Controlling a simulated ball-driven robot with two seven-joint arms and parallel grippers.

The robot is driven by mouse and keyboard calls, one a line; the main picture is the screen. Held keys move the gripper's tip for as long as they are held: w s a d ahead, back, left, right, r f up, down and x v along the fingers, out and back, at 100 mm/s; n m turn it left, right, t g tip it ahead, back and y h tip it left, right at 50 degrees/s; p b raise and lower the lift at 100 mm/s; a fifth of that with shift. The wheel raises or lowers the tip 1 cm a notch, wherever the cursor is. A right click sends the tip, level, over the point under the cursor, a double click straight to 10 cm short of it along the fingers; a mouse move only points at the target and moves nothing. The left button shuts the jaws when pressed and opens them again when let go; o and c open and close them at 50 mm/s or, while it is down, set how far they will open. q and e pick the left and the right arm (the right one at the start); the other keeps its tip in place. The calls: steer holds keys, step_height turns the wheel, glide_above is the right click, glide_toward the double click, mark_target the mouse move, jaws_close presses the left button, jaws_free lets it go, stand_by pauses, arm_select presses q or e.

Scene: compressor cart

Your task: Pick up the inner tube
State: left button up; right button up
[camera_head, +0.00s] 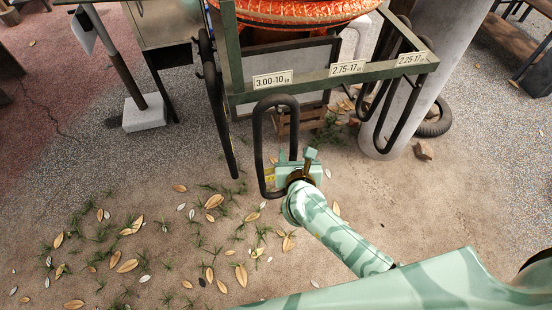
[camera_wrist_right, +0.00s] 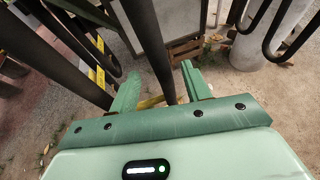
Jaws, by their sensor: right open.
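Black inner tubes hang as long loops from a green rack. The nearest inner tube (camera_head: 257,135) hangs at the 3.00-10 label, and one strand shows in the wrist view (camera_wrist_right: 150,45). My right gripper (camera_head: 296,156) is at the lower part of this loop. In the wrist view my right gripper (camera_wrist_right: 162,88) has its green fingers apart, with the strand running down between them. Whether either finger touches it I cannot tell. My gripper hides part of the loop's lower right side in the head view. My left gripper is in neither view.
Another dark tube (camera_head: 216,100) hangs to the left. More tubes (camera_head: 398,100) hang at right by a pale column (camera_head: 378,135). The rack's green rail (camera_head: 310,77) runs above my gripper. A wooden crate (camera_head: 297,122) stands behind. Leafy ground in front is open.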

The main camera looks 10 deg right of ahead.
mark_target(293, 142)
steer(key=b+x, duration=0.1)
steer(key=x, duration=0.4)
steer(key=shift+w+a+r, duration=0.1)
steer(key=shift+w, duration=0.15)
steer(key=shift+r, duration=0.1)
jaws_close()
steer(key=shift+r, duration=0.55)
steer(key=r+p, duration=0.1)
steer(key=r, duration=0.2)
steer(key=shift+s+p, duration=0.2)
steer(key=shift+p, duration=0.15)
steer(key=s+a, duration=0.3)
steer(key=s, duration=1.4)
steer(key=shift+s+f+p, duration=0.25)
steer(key=shift+p, duration=0.05)
